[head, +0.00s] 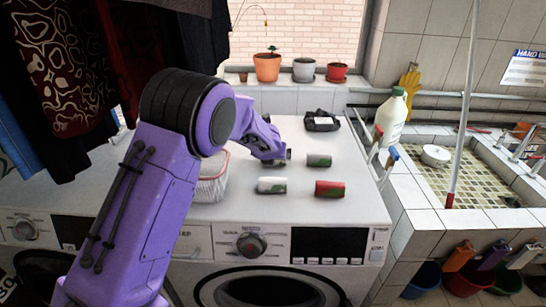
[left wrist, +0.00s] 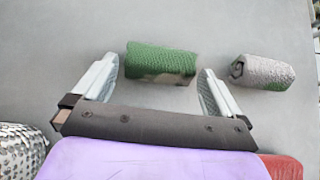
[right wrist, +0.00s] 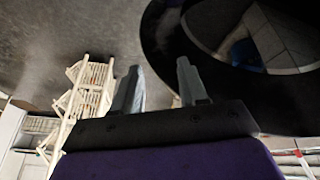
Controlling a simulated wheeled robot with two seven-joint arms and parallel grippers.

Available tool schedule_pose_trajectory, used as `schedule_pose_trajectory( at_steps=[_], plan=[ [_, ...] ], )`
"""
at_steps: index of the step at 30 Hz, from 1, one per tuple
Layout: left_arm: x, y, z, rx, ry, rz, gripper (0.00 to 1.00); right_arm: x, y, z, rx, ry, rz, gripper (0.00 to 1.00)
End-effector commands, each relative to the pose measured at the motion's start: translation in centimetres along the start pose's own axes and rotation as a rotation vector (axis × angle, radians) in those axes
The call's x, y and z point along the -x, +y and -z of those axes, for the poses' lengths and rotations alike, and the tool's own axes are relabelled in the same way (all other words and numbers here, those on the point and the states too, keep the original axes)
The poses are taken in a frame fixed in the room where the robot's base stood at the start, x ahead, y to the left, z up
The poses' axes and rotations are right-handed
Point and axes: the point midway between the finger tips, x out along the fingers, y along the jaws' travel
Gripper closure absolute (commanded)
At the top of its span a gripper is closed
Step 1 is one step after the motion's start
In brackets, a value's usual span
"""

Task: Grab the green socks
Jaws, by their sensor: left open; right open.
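The green socks (left wrist: 160,62), a dark green roll, lie on the washing machine top in the left wrist view. My left gripper (left wrist: 159,68) is open, with one fingertip near each end of the roll. I cannot tell whether the fingers touch it. In the head view my left gripper (head: 284,158) is over the machine top and mostly hides the green socks. My right gripper (right wrist: 160,65) is open and empty, away from the socks; it is not seen in the head view.
A grey roll with a green end (head: 319,160), a white-and-green roll (head: 272,185) and a red roll (head: 330,188) lie close by. A basket (head: 212,180) stands left, a black item (head: 321,121) behind. The sink (head: 470,175) is at right, a drying rack (right wrist: 88,95) near my right gripper.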

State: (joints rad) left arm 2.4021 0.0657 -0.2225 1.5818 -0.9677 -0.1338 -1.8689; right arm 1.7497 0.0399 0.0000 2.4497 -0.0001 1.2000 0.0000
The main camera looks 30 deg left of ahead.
Motion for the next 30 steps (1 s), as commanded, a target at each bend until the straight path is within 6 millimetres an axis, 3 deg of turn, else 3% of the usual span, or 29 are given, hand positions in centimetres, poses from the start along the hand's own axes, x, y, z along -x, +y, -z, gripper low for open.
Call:
schedule_pose_trajectory(
  at_steps=[1, 6, 13, 16, 17, 26, 30],
  plan=[
    [-0.6, 0.0, -0.3, 0.0, 0.003, -0.002, 0.0, 0.8, 0.1, 0.3, 0.0, 0.0, 0.0, 0.57],
    [-2.9, -0.1, -0.2, 0.001, 0.001, 0.001, 0.0, 1.1, 0.1, 0.5, 0.0, 0.0, 0.0, 0.57],
    [-3.1, -0.1, -0.2, 0.002, -0.001, 0.002, 0.0, 1.0, 0.1, 0.4, 0.0, 0.0, 0.0, 0.57],
    [-3.1, -0.1, -0.2, 0.002, -0.001, 0.002, 0.33, 1.0, 0.1, 0.4, 0.0, 0.0, 0.0, 0.57],
    [-3.1, -0.1, -0.2, 0.002, -0.001, 0.002, 0.36, 1.0, 0.1, 0.4, 0.0, 0.0, 0.0, 0.57],
    [-3.0, -0.1, -0.4, 0.003, -0.001, 0.002, 0.36, 1.1, 0.1, 0.4, 0.0, 0.0, 0.0, 0.57],
    [-2.0, -0.1, -1.4, 0.007, -0.002, 0.002, 0.36, 1.2, 0.1, 0.5, 0.0, 0.0, 0.0, 0.57]
  ],
)
